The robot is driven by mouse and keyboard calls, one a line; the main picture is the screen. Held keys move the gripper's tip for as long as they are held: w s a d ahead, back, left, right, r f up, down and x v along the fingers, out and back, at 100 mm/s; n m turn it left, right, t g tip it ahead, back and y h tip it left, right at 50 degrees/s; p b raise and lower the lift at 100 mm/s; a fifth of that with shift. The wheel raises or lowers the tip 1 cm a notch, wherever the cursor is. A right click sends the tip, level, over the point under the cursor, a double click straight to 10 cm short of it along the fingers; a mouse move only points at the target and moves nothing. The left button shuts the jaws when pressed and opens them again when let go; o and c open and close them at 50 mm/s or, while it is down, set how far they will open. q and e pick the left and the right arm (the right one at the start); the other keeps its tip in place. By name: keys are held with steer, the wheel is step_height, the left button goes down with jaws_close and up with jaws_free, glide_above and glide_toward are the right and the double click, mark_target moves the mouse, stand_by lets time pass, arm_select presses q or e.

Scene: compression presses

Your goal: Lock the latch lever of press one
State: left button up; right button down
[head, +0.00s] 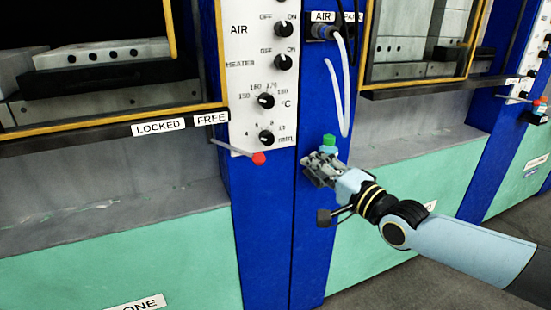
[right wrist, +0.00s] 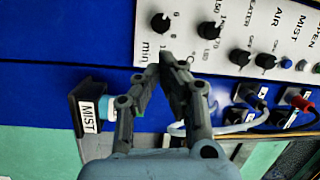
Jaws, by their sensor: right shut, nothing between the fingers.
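The latch lever of press one is a thin rod with a red knob (head: 258,158), at the lower left of the control panel. It points down and right, beside the FREE label (head: 212,118); the LOCKED label (head: 158,126) is farther left. The press (head: 100,175) carries a plate that ends in ONE. My right gripper (head: 308,166) is shut and empty, a little right of the red knob and apart from it, in front of the blue column. In the right wrist view its fingers (right wrist: 160,66) overlap the panel's lower edge; I cannot make out the lever there. My left gripper is not in view.
Dials fill the white panel (head: 247,85). A white hose (head: 340,95) hangs above my right gripper. A green-topped fitting (head: 328,141) is close behind it. A MIST box (right wrist: 90,108) shows in the wrist view. A second press with another red-knobbed lever (head: 541,101) stands at right.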

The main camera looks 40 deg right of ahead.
mark_target(274, 139)
steer(key=w+b, duration=0.5)
steer(key=w, duration=0.5)
steer(key=shift+w+a, duration=0.1)
steer(key=shift+w, duration=0.05)
steer(key=a, duration=0.1)
steer(key=s+a+p, duration=0.1)
steer(key=a+p, duration=0.1)
steer(key=shift+s+a+r, duration=0.1)
steer(key=shift+s, duration=0.2)
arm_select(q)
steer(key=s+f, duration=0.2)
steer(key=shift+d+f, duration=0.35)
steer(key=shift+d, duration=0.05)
arm_select(e)
steer(key=shift+a+f, duration=0.2)
steer(key=shift+a, duration=0.05)
arm_select(q)
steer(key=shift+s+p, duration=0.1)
steer(key=shift+p, duration=0.2)
arm_select(e)
steer(key=shift+s, duration=0.1)
